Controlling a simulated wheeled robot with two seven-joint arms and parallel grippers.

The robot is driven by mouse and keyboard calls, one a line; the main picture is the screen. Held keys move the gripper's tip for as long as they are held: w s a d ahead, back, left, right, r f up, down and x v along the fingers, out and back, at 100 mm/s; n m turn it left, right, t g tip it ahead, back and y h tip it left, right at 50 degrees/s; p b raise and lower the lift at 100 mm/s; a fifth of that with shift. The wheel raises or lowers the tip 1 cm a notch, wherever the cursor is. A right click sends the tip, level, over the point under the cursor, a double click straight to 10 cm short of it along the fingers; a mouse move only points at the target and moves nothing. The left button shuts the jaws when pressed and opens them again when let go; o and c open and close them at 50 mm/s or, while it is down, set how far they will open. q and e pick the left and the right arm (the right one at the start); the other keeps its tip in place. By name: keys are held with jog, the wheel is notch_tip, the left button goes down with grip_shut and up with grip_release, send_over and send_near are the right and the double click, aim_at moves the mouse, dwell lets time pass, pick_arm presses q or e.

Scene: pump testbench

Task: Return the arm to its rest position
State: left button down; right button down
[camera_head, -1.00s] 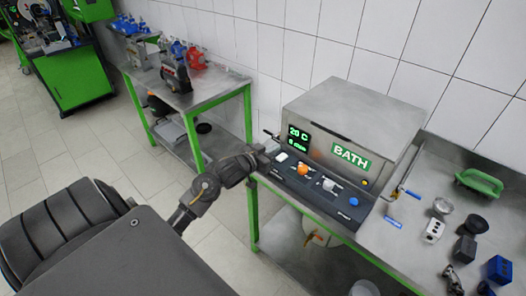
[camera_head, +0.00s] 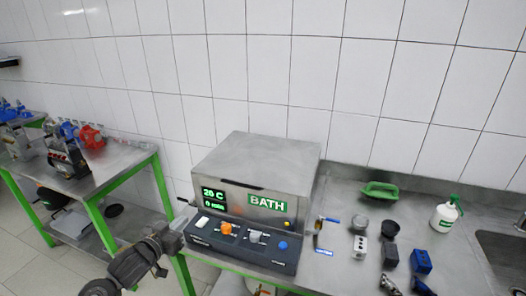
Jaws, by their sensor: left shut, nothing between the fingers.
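My left gripper (camera_head: 172,238) comes in from the lower left and is shut and empty. Its tip is just left of the front panel of the bath (camera_head: 255,165), a metal box with a lid and a green BATH label. I cannot tell whether it touches the panel's edge. The panel (camera_head: 240,243) carries a white switch, an orange knob (camera_head: 226,229), a grey knob (camera_head: 254,236) and a blue button (camera_head: 283,245). The display reads 20 C and 0 min.
A sink (camera_head: 503,252) is at far right. A second bench (camera_head: 105,170) stands left, with a floor gap between.

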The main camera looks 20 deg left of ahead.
pick_arm(q)
jog(key=s+d+f+g+y, duration=0.1)
jog(key=s+d+f+g, duration=0.6)
jog(key=s+f, duration=0.45)
jog(key=s+d+f+m+g, duration=0.1)
jog(key=s+d+f+g, duration=0.2)
jog(key=s, duration=0.5)
jog(key=s+d+f+g, duration=0.1)
jog(key=s+d+g, duration=0.1)
jog(key=s+d, duration=0.5)
jog(key=s+a+f+g+b, duration=0.1)
jog(key=s+f+g+b, duration=0.2)
jog(key=f, duration=2.7)
jog(key=s+a+f+b, duration=0.1)
jog(key=s+a+f, duration=0.2)
jog(key=s+f, duration=1.3)
jog(key=shift+s+a+f+m+b, duration=0.15)
jog(key=shift+s+f+m+b, duration=0.15)
jog(key=shift+s+m+b, duration=0.15)
